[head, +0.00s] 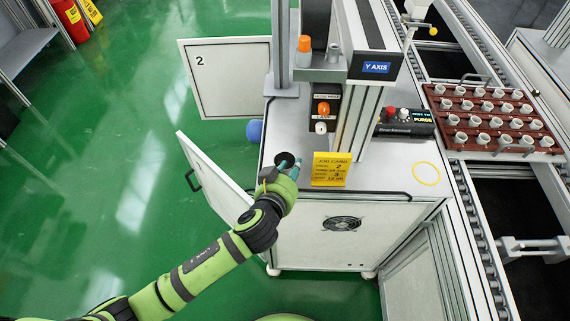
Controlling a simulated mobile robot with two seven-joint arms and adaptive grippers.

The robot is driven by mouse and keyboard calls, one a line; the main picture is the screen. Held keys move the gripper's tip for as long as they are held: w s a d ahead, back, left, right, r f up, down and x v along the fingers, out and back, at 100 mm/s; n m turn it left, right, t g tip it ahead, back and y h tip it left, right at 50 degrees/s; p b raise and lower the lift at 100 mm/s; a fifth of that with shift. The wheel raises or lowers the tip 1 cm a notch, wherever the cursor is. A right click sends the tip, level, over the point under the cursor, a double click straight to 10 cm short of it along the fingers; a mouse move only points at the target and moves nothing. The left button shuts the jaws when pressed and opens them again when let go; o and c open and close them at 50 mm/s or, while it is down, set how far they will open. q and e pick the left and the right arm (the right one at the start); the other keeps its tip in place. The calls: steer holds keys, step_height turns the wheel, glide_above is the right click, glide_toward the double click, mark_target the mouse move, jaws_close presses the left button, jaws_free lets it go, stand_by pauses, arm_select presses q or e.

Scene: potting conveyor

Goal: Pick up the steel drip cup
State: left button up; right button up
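A dark round opening with a thin rim (285,158), which looks like the steel drip cup seen from above, is at the left front of the white cabinet top (390,180). My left gripper (288,168) is right at its near side, with teal fingertips beside the rim. The gripper's own body hides the lower part of the round thing, so I cannot tell whether the fingers touch it or are closed around it. My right gripper is not in view.
A yellow job card (330,170) stands just right of the gripper. A yellow ring (426,174) marks a clear spot at the cabinet's right. The dispenser column (360,125) rises behind. A brown tray of white cups (490,122) sits on the conveyor. Two cabinet doors (215,175) (225,80) hang open.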

arm_select(q)
steer(key=shift+w+d+f, duration=0.15)
steer(key=shift+w+f, duration=0.1)
steer(key=shift+w, duration=0.35)
steer(key=shift+c, duration=0.4)
jaws_close()
steer(key=shift+r, duration=0.15)
